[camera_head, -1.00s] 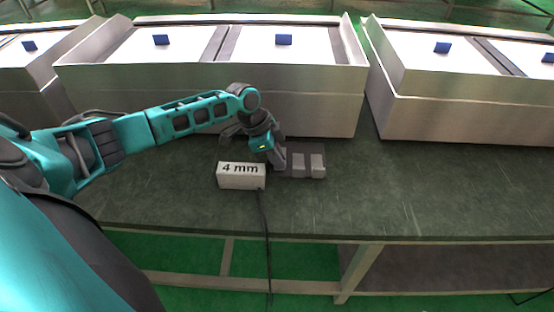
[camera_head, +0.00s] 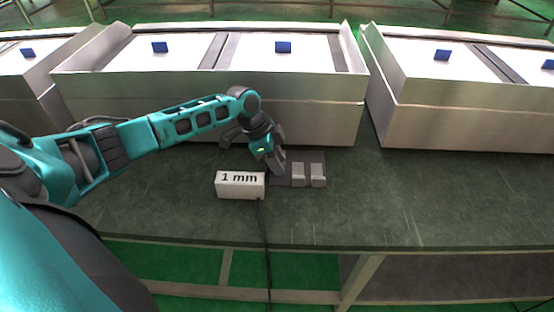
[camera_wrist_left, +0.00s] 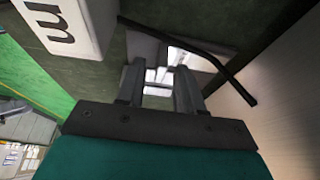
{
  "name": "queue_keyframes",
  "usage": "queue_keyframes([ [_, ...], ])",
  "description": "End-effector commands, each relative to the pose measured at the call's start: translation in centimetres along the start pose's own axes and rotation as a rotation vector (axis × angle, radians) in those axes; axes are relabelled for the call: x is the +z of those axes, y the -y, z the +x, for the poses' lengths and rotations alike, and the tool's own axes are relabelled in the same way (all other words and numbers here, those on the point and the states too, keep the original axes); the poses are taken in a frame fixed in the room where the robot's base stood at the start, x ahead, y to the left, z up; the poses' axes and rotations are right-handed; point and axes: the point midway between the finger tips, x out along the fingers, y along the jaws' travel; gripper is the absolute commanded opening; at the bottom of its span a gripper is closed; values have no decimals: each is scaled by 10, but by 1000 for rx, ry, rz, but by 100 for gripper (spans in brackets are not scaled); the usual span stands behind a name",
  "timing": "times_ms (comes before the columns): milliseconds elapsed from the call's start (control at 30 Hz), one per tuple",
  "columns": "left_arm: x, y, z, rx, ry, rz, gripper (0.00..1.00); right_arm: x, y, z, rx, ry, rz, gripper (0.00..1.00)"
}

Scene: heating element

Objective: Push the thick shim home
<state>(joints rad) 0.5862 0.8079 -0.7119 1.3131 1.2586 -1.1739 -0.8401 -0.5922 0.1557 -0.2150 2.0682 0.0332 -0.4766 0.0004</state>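My left gripper (camera_head: 280,170) points down at the left end of a dark plate (camera_head: 309,156) on the bench. In the left wrist view its two fingers (camera_wrist_left: 160,88) stand apart, with a bright metallic piece (camera_wrist_left: 158,76) between them. I cannot tell whether they grip it. Two grey metal blocks (camera_head: 298,175) (camera_head: 318,175) stand side by side on the plate, just right of the gripper. I cannot tell which piece is the thick shim; the gripper hides the left part of the plate. A white box (camera_head: 240,190) beside the gripper reads "1 mm". My right gripper is not in view.
A dark cable (camera_head: 264,235) runs from the box over the front edge of the green bench (camera_head: 400,210). Large metal troughs (camera_head: 310,115) (camera_head: 470,110) with blue tabs stand behind. The bench to the right is clear.

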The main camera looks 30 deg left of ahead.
Motion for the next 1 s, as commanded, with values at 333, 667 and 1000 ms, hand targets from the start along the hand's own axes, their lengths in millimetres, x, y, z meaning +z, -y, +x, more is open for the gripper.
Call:
queue_keyframes([
  [333, 0, 1, -59, -4, 1, 1, 36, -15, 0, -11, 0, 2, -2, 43],
  [667, 0, 0, -118, -1, 1, 0, 36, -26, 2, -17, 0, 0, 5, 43],
  [1000, 0, 0, -128, 1, 0, 0, 36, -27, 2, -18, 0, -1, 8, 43],
])
